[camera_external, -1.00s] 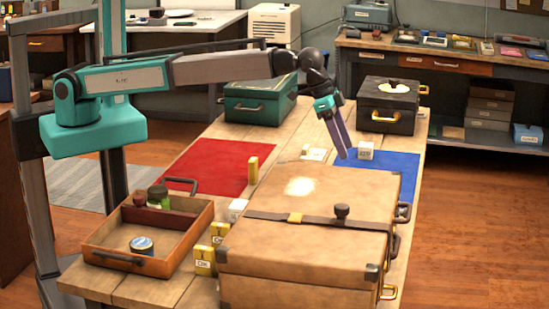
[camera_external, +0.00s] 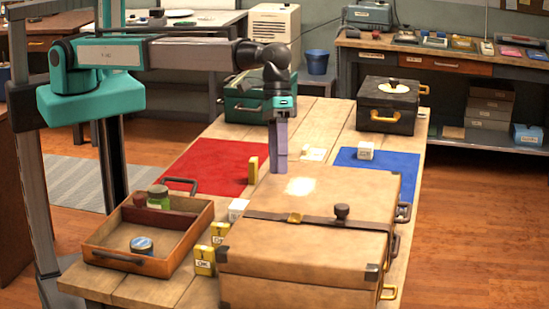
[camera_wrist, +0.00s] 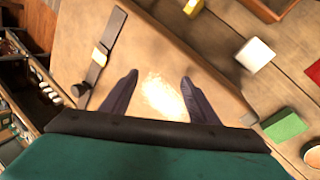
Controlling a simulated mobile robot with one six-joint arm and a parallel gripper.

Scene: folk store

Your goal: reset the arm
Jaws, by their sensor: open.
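My gripper (camera_external: 279,170) hangs pointing down in the external view, in front of the far left part of the tan case (camera_external: 320,205). In the wrist view my gripper (camera_wrist: 160,78) has its two dark fingers spread apart with nothing between them. The tan case (camera_wrist: 150,40) fills the view beneath them, with a pale patch between the fingers. The height of the fingertips above the lid is hard to tell.
A white block (camera_external: 365,150) sits on the blue mat (camera_external: 398,163). An open wooden tray (camera_external: 190,233), a green box (camera_external: 245,108) and a black box (camera_external: 388,118) stand on the table.

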